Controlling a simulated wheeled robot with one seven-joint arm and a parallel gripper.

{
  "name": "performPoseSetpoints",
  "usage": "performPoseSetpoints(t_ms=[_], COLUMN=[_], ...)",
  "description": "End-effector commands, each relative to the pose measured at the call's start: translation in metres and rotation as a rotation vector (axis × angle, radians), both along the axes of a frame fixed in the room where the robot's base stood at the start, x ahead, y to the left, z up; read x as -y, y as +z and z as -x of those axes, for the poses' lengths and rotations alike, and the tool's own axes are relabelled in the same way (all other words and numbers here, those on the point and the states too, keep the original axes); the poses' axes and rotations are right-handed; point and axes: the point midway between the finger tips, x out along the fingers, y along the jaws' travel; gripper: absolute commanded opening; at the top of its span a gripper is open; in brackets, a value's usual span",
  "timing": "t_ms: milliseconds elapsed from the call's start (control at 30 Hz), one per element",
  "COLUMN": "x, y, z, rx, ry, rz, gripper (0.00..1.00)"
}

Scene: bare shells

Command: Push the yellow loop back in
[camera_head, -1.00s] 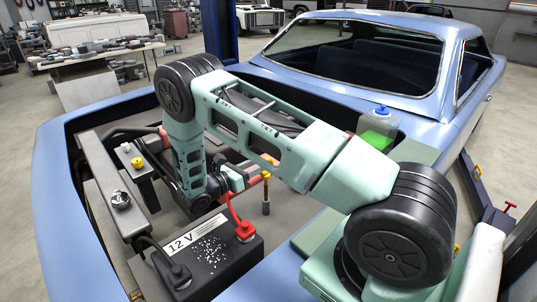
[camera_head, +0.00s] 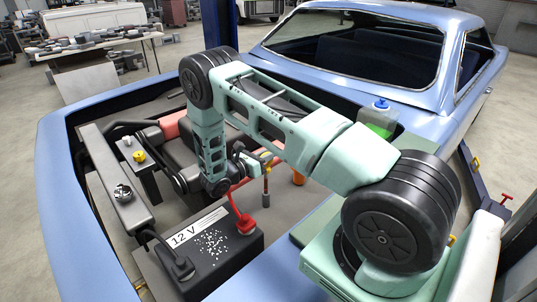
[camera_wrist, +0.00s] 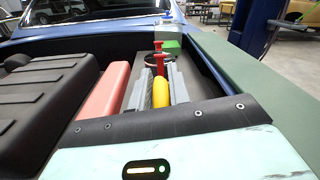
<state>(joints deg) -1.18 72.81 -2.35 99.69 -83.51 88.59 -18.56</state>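The yellow loop (camera_head: 266,157) shows small in the head view, near the top of a thin upright shaft (camera_head: 266,188) in the engine bay. My gripper (camera_head: 254,165) is right beside it, coming from the left and partly covering it. In the wrist view, the yellow loop (camera_wrist: 160,92) lies between the two grey fingers of my gripper (camera_wrist: 160,86), close to the right finger. The fingers stand apart with the yellow part between them. I cannot tell whether both press on it. The lower end of the loop is hidden.
A black 12 V battery (camera_head: 222,247) with a red terminal cap (camera_head: 244,226) sits in front. A yellow cap (camera_head: 139,156) is at the left. A blue-capped reservoir (camera_head: 380,118) stands at the back. In the wrist view, a red block (camera_wrist: 104,98) is left of my fingers.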

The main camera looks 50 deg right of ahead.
Motion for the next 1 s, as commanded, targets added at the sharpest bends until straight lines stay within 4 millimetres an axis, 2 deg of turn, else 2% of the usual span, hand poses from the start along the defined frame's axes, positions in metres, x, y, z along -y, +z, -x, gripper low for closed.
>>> performPoseSetpoints(t_ms=[167, 400, 567, 1000], x=[0.000, -0.001, -0.001, 0.000], y=[-0.011, -0.052, -0.070, -0.073], z=[0.000, 0.001, 0.001, 0.001], rx=[-0.002, -0.004, -0.004, -0.004], ry=[0.000, -0.001, -0.002, -0.003], rz=[0.001, 0.002, 0.000, -0.001], gripper=[0.00, 0.00, 0.00, 0.00])
